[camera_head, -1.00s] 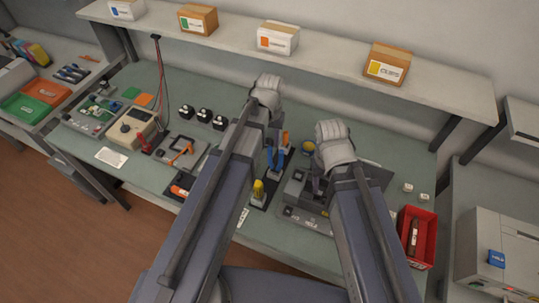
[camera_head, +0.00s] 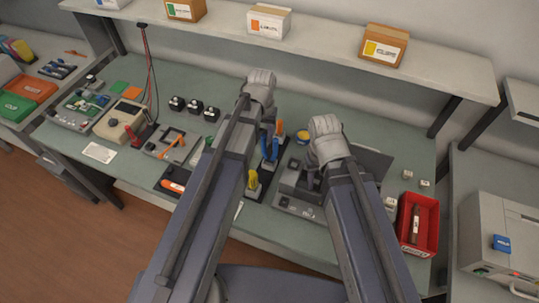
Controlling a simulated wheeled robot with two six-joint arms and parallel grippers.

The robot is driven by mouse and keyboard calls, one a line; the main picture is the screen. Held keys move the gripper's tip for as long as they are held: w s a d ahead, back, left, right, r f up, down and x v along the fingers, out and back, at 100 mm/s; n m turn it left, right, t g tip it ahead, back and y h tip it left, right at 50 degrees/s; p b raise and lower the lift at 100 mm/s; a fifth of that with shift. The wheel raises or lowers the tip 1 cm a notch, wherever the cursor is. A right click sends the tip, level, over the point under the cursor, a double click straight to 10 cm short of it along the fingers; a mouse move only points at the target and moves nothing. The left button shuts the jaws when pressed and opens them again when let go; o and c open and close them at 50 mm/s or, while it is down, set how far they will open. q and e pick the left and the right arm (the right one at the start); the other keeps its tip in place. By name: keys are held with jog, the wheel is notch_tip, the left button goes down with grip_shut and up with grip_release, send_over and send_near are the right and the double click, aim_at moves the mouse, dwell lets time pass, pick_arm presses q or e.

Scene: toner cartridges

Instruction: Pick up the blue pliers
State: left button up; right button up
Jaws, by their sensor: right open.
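The blue pliers (camera_head: 270,148) stand handles up in a dark holder on the green workbench, just right of my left forearm, which comes close to them in the picture. My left gripper (camera_head: 259,92) is above the bench, behind and slightly left of the pliers. Its fingers are hidden, so its opening does not show. My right gripper (camera_head: 313,178) is right of the pliers, over a dark grey device, open, with nothing seen in it; its fingers are only partly visible.
Yellow-handled (camera_head: 252,180) and orange-handled (camera_head: 279,128) tools stand close to the pliers. A dark grey device (camera_head: 295,203) lies to the right, and a red bin (camera_head: 432,217) stands at the bench's right. A shelf with boxes (camera_head: 383,46) spans the back. My forearms cover the middle bench.

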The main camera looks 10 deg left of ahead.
aim_at(264, 141)
pick_arm(q)
notch_tip(264, 141, down, 3)
jog(key=shift+f+b, duration=0.1)
jog(key=shift+b, duration=0.95)
pick_arm(e)
notch_tip(264, 141, down, 3)
jog(key=shift+f, duration=0.1)
pick_arm(q)
grip_shut()
